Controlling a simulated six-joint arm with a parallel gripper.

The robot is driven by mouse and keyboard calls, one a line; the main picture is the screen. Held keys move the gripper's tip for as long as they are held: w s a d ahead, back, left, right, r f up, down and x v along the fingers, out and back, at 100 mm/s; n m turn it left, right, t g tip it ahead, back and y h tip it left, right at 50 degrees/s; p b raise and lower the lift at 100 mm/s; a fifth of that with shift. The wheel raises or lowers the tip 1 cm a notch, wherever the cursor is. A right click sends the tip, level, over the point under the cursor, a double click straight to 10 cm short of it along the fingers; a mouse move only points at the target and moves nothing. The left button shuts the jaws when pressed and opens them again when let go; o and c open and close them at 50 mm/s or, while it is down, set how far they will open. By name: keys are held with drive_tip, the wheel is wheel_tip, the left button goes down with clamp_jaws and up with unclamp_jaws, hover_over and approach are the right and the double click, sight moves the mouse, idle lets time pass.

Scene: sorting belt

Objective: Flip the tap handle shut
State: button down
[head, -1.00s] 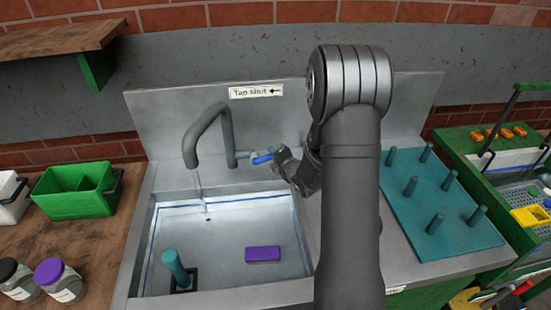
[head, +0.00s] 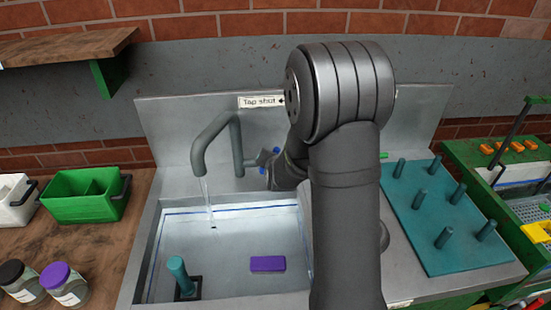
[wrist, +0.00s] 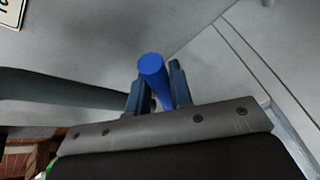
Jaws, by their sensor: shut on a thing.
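The grey tap (head: 198,150) stands at the back of the sink, and a thin stream of water falls from its spout. Its blue handle (head: 276,150) is to the right of the spout, largely covered by my gripper (head: 266,161) in the head view. In the wrist view, the blue handle (wrist: 153,68) stands between the two fingers of my gripper (wrist: 156,85), which is shut on it. The "Tap shut" sign (head: 259,101) with a left arrow is on the splashback, its right end hidden by my arm.
A teal peg board (head: 430,225) lies right of my arm. A green bin (head: 82,195) and jars (head: 62,283) stand left.

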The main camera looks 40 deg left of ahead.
drive_tip(key=shift+s+a+r+n, duration=0.2)
drive_tip(key=shift+n, duration=0.2)
drive_tip(key=shift+t+h, duration=0.3)
drive_tip(key=c, duration=1.3)
unclamp_jaws()
drive_tip(key=shift+s, duration=0.15)
drive_tip(key=v, duration=1.2)
drive_tip(key=shift+c, duration=0.4)
